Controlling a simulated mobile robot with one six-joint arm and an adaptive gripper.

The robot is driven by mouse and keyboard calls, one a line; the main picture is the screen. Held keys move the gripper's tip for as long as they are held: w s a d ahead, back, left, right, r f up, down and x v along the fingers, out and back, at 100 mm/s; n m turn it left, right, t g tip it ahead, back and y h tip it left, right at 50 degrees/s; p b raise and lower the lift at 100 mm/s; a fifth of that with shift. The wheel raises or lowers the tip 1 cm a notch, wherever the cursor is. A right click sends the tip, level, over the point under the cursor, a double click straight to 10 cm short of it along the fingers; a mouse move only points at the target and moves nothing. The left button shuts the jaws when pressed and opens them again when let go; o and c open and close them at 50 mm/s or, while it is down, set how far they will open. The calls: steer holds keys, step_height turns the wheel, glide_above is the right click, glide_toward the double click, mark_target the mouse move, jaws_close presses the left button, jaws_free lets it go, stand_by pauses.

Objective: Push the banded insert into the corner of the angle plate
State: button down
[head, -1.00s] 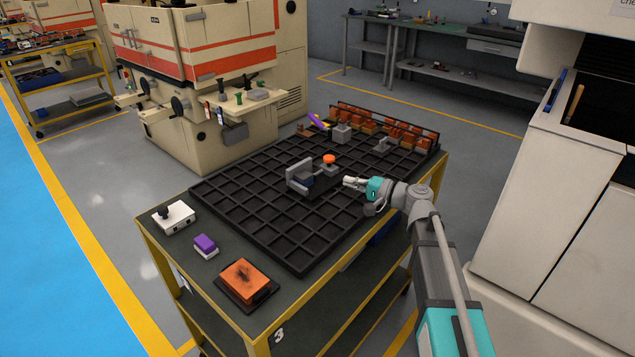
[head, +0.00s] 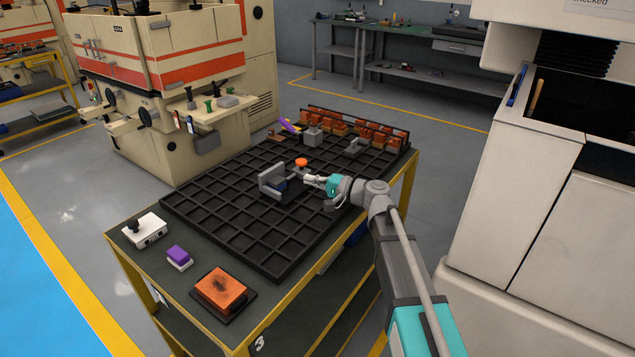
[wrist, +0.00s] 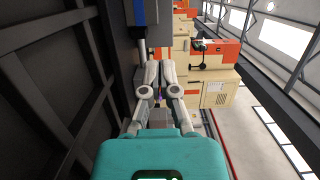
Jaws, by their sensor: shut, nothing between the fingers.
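The grey angle plate (head: 270,178) stands upright on the black gridded tray (head: 225,225). The banded insert (head: 281,186), dark blue and grey, sits low against its right side in the head view. My gripper (head: 308,180) is shut and empty, just right of the insert. In the wrist view, the insert's blue band (wrist: 146,13) shows at the top, beyond my closed fingertips (wrist: 155,65). I cannot tell whether the fingertips touch the insert, or how fully it sits in the corner.
An orange-topped knob (head: 301,162) stands just behind the gripper. A grey block (head: 313,137) and a rack of orange electrodes (head: 365,135) are at the tray's back. A white box (head: 144,230), a purple-topped block (head: 179,256) and an orange block (head: 222,290) lie at the front.

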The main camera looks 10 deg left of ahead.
mark_target(273, 175)
steer(key=shift+w+a, duration=0.2)
steer(key=shift+a, duration=0.85)
steer(key=shift+w+a, duration=0.25)
steer(key=shift+a, duration=0.85)
steer(key=shift+w+a, duration=0.2)
steer(key=shift+a, duration=0.85)
steer(key=shift+s, duration=0.1)
steer(key=shift+s+a, duration=0.25)
steer(key=shift+s, duration=0.25)
steer(key=shift+s+a, duration=0.25)
steer(key=shift+s, duration=0.2)
steer(key=shift+s+d, duration=0.3)
steer(key=shift+d, duration=1.35)
steer(key=shift+s+d, duration=0.35)
steer(key=shift+d, duration=1.3)
steer(key=shift+s+d, duration=0.3)
steer(key=shift+d, duration=1.35)
steer(key=shift+s, duration=0.1)
